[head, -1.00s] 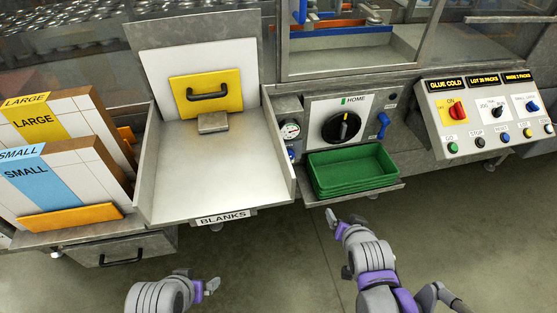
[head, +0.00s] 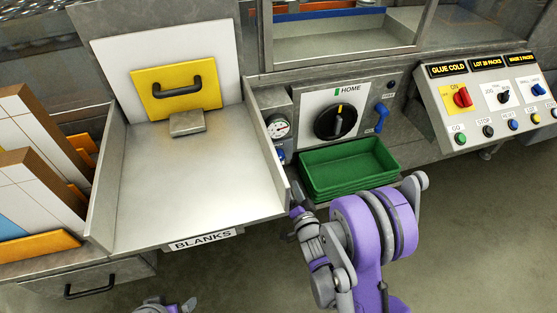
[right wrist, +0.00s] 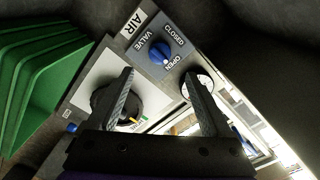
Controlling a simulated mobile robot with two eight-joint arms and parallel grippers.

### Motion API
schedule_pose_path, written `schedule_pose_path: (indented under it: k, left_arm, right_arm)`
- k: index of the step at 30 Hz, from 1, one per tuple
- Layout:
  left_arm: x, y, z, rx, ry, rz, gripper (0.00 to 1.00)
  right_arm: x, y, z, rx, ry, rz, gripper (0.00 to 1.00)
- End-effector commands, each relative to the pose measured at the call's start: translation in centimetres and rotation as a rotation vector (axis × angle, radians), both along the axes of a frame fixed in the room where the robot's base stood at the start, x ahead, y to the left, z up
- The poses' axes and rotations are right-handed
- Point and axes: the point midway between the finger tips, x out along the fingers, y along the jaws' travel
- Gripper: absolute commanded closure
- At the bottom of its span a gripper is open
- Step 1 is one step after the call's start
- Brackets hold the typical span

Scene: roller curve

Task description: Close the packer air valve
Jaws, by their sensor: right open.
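The air valve is a blue round knob (right wrist: 160,53) on a grey plate marked AIR VALVE, with CLOSED and OPEN labels. Its white mark is on the OPEN side. In the head view a bit of the blue knob (head: 281,155) shows below the gauge, mostly hidden by the blanks tray wall. My right gripper (right wrist: 159,75) is open and empty; the knob lies just beyond its fingertips, between them in the picture, apart from them. In the head view my right gripper (head: 297,194) is by the tray's right wall. My left gripper (head: 187,305) barely shows at the bottom edge.
A pressure gauge (head: 278,128) sits above the knob. A black HOME dial (head: 336,122) and a blue lever (head: 381,118) are to the right. Green trays (head: 349,165) stand below the dial. The blanks tray (head: 200,195) is at left, a switch panel (head: 490,100) at right.

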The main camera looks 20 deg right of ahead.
Motion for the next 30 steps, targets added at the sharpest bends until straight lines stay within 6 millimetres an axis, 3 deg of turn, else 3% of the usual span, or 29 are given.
schedule_pose_path:
  k: [9, 18, 30]
  left_arm:
    - [0.1, 0.0, 5.2, 0.000, -0.017, 0.000, 0.05]
    - [0.1, 0.0, 5.1, 0.000, -0.017, 0.000, 0.05]
    - [0.1, 0.0, 5.1, 0.000, -0.017, 0.000, 0.05]
  right_arm:
    - [4.4, 0.2, 0.5, -0.002, -0.001, 0.000, 0.17]
    - [8.8, 0.3, 0.0, -0.001, 0.001, 0.000, 0.17]
    - [9.5, 0.3, 0.0, -0.002, 0.002, 0.000, 0.17]
